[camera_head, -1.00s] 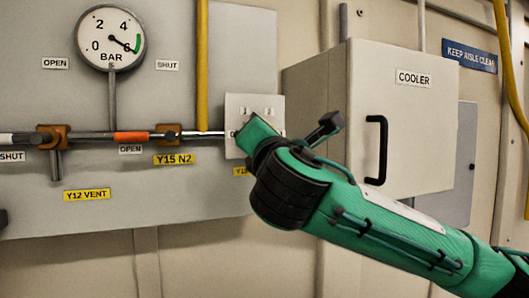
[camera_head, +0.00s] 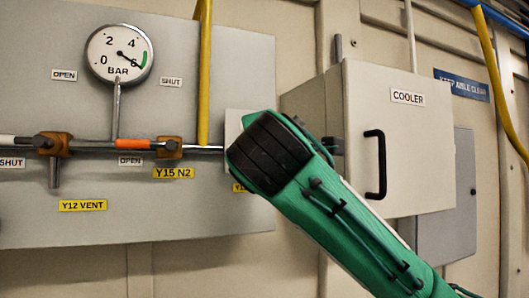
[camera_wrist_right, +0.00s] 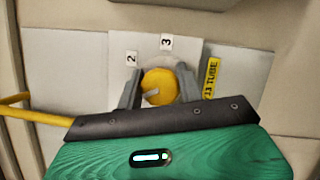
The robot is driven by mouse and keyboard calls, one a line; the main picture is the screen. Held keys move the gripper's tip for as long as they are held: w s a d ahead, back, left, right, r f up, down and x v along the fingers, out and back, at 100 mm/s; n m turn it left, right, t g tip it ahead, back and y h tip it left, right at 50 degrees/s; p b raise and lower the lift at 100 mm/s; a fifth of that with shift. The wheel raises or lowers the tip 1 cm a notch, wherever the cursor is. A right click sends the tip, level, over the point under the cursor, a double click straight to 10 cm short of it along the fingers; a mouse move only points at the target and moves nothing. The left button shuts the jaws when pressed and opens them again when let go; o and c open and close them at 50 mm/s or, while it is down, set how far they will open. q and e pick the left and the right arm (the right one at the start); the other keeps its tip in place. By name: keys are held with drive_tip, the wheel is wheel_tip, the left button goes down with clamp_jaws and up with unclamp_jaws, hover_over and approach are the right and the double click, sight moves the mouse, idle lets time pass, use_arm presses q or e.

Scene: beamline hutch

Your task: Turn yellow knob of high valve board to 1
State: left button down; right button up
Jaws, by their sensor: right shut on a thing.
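The yellow knob (camera_wrist_right: 160,86) sits on a white plate (camera_wrist_right: 122,50) in the right wrist view. A short pale mark shows on its face, left of its middle. Number tags 2 (camera_wrist_right: 132,58) and 3 (camera_wrist_right: 167,42) are above it; I see no tag 1. My right gripper (camera_wrist_right: 158,75) has a finger on each side of the knob and is shut on it. In the head view my right wrist hides the knob and most of its plate (camera_head: 237,122) on the grey valve board (camera_head: 200,55). My left gripper is not in view.
A cooler box (camera_head: 425,130) with a black handle (camera_head: 377,165) stands right of the board, close to my right arm. A yellow pipe (camera_head: 204,70), a gauge (camera_head: 119,54) and a horizontal pipe with orange valve bodies (camera_head: 168,147) are left of my wrist.

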idle(0.4)
drive_tip(key=o, duration=1)
drive_tip(key=s+f+b, duration=0.1)
drive_tip(key=s+b, duration=0.4)
drive_tip(key=s, duration=0.8)
drive_tip(key=shift+s+f, duration=0.2)
drive_tip(key=shift+s, duration=0.15)
drive_tip(key=shift+d, duration=0.1)
